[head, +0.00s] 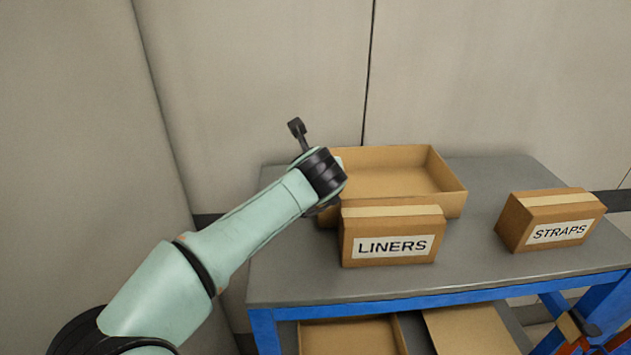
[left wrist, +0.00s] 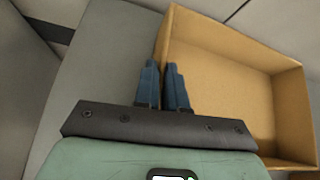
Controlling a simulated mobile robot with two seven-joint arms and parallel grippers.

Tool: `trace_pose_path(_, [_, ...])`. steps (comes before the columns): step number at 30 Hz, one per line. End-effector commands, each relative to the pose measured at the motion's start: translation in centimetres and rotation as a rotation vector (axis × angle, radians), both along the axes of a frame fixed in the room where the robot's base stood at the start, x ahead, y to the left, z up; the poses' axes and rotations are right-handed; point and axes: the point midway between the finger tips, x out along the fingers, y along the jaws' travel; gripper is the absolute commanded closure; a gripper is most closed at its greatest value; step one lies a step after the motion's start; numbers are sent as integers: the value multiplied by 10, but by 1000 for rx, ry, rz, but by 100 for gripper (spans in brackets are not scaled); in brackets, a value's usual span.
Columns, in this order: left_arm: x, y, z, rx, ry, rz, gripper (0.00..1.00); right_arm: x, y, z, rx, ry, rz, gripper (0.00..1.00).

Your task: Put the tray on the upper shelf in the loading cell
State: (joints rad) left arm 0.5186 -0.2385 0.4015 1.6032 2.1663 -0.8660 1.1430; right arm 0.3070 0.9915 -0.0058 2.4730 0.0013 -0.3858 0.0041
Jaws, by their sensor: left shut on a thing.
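The tray, an open tan cardboard box (head: 447,180), is at the back left of a grey shelf top (head: 300,285). It is partly hidden by my left arm and a closed box; whether its base rests on the surface I cannot tell. In the left wrist view the tray (left wrist: 285,60) fills the right side and looks empty. My left gripper (left wrist: 164,72) is shut on the tray's left wall, one blue finger on each side. In the head view my left wrist covers the fingers. My right gripper is in neither view.
A closed box marked LINERS (head: 391,236) stands close in front of the tray. A closed box marked STRAPS (head: 550,220) stands to the right. Cardboard boxes (head: 350,337) show below, under the blue front edge (head: 400,303). A pale wall stands behind.

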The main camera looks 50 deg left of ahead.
Motion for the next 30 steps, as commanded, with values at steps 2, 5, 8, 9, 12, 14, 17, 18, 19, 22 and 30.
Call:
trace_pose_path(2, [0, 0, -6, 1, -2, -1, 100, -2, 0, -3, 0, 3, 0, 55])
trace_pose_path(5, [0, -1, -4, 0, -4, -1, 100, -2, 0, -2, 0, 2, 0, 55])
trace_pose_path(8, [0, -1, -4, 0, -4, -1, 100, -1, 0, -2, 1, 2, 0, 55])
trace_pose_path(9, [0, 0, -5, 0, -4, -1, 100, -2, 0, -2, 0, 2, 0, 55])
trace_pose_path(12, [0, 0, -8, 0, -3, -2, 100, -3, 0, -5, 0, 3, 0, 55])
trace_pose_path(14, [0, 0, -10, 0, -1, -1, 83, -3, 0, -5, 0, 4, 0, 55])
trace_pose_path(17, [0, 0, -9, 0, -2, 0, 64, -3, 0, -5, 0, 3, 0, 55])
trace_pose_path(18, [0, 0, -9, 0, -2, 0, 64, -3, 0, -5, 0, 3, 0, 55])
trace_pose_path(19, [0, 0, -9, 0, -2, 0, 64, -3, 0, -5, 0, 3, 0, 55])
trace_pose_path(22, [0, 0, -9, 0, -2, 0, 64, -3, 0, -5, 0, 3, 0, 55])
trace_pose_path(30, [-7, -9, 5, 2, -4, -3, 64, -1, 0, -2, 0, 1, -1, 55])
